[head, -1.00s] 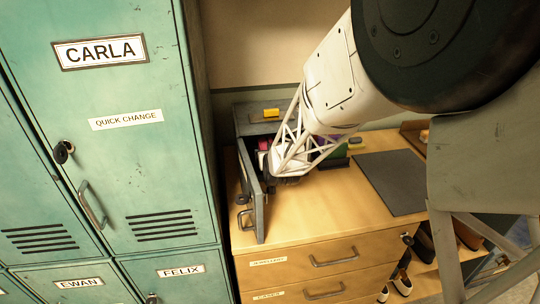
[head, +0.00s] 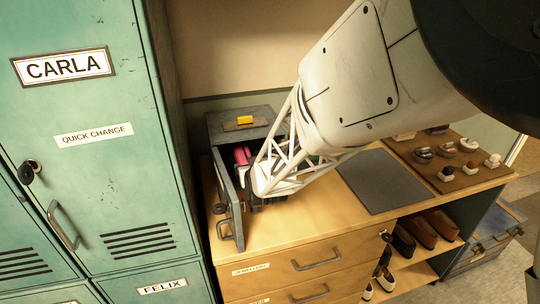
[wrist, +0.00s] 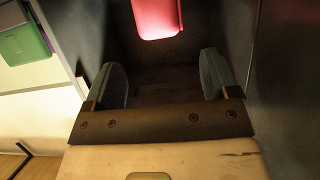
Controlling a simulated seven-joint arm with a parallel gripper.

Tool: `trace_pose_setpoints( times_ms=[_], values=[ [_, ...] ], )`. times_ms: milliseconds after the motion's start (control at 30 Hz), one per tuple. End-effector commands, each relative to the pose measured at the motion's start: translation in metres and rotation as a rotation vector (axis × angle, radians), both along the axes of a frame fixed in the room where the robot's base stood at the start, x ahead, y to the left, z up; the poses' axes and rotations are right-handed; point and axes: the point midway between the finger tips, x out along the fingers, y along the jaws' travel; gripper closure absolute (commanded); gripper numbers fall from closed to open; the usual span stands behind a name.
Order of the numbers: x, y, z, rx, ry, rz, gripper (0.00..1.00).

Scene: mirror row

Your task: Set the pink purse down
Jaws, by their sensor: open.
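The pink purse (head: 242,154) is inside a small grey metal box (head: 222,126) on the wooden dresser, seen through the box's open front. In the wrist view the purse (wrist: 158,16) shows at the top, beyond my fingertips and apart from them. My gripper (wrist: 160,75) is open, with nothing between its two fingers. In the head view my gripper (head: 262,198) is at the box's mouth, just right of the open door (head: 230,195); its fingers are mostly hidden there by my wrist. Part of the purse is hidden in both views.
Teal lockers (head: 100,150) stand close on the left. A yellow item (head: 244,119) lies on top of the box. A green item (wrist: 22,38) is outside the box at the left of the wrist view. A dark mat (head: 384,180) lies bare on the dresser top.

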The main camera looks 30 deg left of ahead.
Motion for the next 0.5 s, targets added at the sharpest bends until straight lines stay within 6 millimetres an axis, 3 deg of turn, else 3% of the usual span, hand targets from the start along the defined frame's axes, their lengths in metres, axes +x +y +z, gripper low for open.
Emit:
trace_pose_setpoints(
  times_ms=[500],
  values=[
    [-0.018,-0.018,0.011,0.001,-0.001,0.000,0.19]
  ],
)
